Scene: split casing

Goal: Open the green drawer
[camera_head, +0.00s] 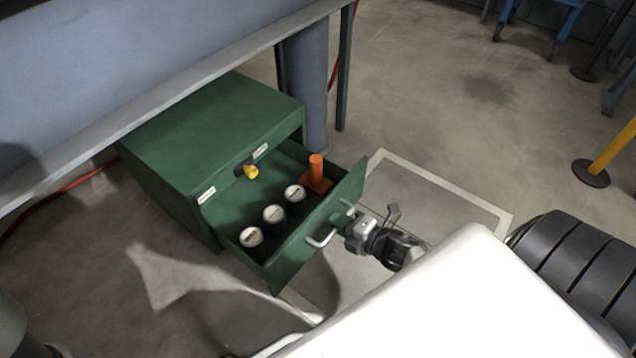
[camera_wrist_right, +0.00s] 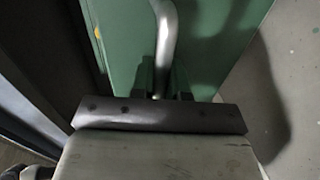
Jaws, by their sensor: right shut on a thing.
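The green drawer (camera_head: 318,231) stands pulled well out of the green cabinet (camera_head: 220,118), which sits on the floor under a grey bench. Inside the drawer are several dark cylinders with pale tops, such as one at the front left (camera_head: 251,237), and an orange part (camera_head: 316,178) with an upright post. A silver bar handle (camera_head: 322,239) is on the drawer front and also shows in the right wrist view (camera_wrist_right: 164,40). My right gripper (camera_head: 343,222) is at the drawer front, shut on the handle. Its fingers (camera_wrist_right: 164,88) lie around the bar. My left gripper is not in view.
A yellow knob-like part (camera_head: 251,172) sits at the cabinet opening above the drawer. A grey bench leg (camera_head: 308,90) stands behind the cabinet. A yellow post on a black base (camera_head: 591,173) stands at the right. Pale floor tape (camera_head: 450,188) marks the floor beside the drawer.

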